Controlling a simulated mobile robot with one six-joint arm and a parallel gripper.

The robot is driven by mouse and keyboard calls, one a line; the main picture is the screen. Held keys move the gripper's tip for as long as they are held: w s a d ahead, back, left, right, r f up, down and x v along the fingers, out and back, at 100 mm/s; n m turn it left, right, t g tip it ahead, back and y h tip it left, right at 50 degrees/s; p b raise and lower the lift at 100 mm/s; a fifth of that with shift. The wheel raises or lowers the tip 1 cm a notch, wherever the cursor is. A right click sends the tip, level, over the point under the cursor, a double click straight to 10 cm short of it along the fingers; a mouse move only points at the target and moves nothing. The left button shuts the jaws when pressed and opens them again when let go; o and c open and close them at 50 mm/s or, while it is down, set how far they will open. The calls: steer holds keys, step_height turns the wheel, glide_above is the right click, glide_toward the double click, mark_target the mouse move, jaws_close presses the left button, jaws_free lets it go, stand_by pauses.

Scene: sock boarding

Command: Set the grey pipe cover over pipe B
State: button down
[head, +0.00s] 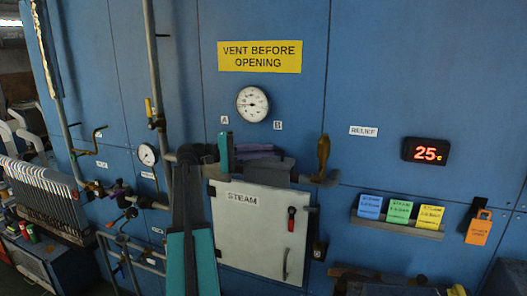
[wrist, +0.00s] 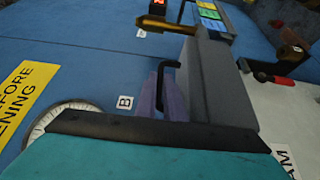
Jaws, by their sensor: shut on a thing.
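The grey pipe cover (head: 279,171) is a dark grey block below label B (head: 277,125) and above the white STEAM door (head: 255,220). In the wrist view the cover (wrist: 225,75) runs away from my gripper (wrist: 165,128), with a black bent handle (wrist: 168,72) beside it. Pipe B cannot be made out; the cover and purple pieces hide that spot.
A brass lever (head: 323,155) stands close to the cover's right end. A red handle (head: 291,219) is on the door. A round gauge (head: 253,104) and a yellow sign (head: 260,56) are on the wall above. Pipes and valves (head: 150,155) crowd the left.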

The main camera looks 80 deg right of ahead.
steer(key=shift+f+b, duration=0.35)
steer(key=shift+f, duration=0.4)
steer(key=c, duration=1.8)
jaws_free()
steer(key=shift+f, duration=0.1)
steer(key=shift+w, duration=0.1)
